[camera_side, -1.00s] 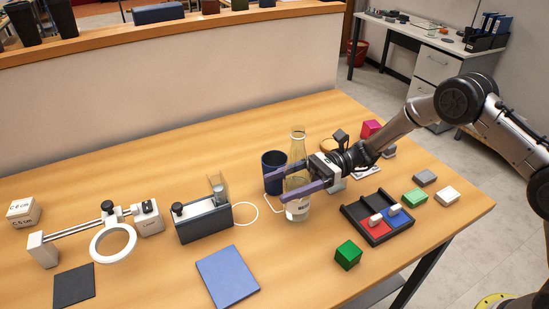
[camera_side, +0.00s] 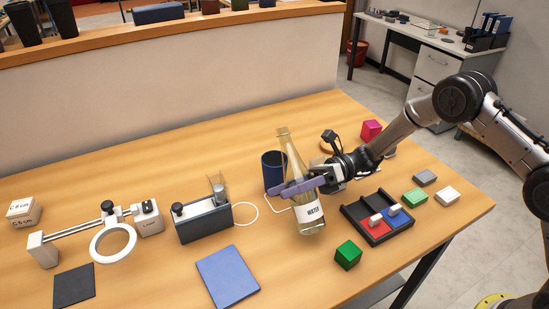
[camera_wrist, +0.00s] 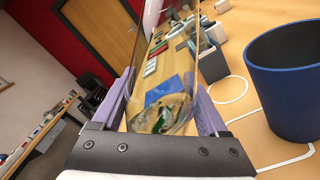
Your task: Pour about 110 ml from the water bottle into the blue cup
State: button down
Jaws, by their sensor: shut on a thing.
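My gripper (camera_side: 300,187) is shut on the water bottle (camera_side: 310,216), a clear glass bottle with a white label. The bottle is tilted, its neck leaning to the left and its base to the right. It appears held off the table. In the wrist view the bottle (camera_wrist: 165,95) fills the space between the purple fingers. The dark blue cup (camera_side: 272,167) stands upright on the table just behind and left of the bottle. In the wrist view the cup (camera_wrist: 290,85) is at the right.
A black tray (camera_side: 379,236) with red and blue sections lies to the right, with a green cube (camera_side: 348,254) in front. A grey device (camera_side: 204,219) with a white cable (camera_side: 246,213) stands left of the cup. A blue pad (camera_side: 227,275) lies at the front.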

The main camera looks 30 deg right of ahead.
aim_at(302, 195)
jog(key=s+m, duration=0.1)
jog(key=s+f+m, duration=0.1)
jog(key=m, duration=0.1)
jog(key=shift+f, duration=0.15)
jog(key=shift+s+r+m, duration=0.2)
jog(key=shift+r+m, duration=0.05)
jog(key=shift+m, duration=0.45)
jog(key=shift+s+r+m, duration=0.3)
jog(key=shift+r+m, duration=0.25)
jog(key=shift+m, duration=0.35)
jog(key=shift+w+r+m, duration=0.25)
jog(key=shift+m, duration=0.75)
jog(key=shift+r, duration=0.25)
jog(key=shift+s+r+m, duration=0.1)
jog(key=shift+r+m, duration=0.7)
jog(key=shift+m, duration=0.1)
jog(key=shift+s+r, duration=0.1)
jog(key=shift+s, duration=0.4)
jog(key=shift+r+m, duration=0.35)
jog(key=shift+m, duration=0.05)
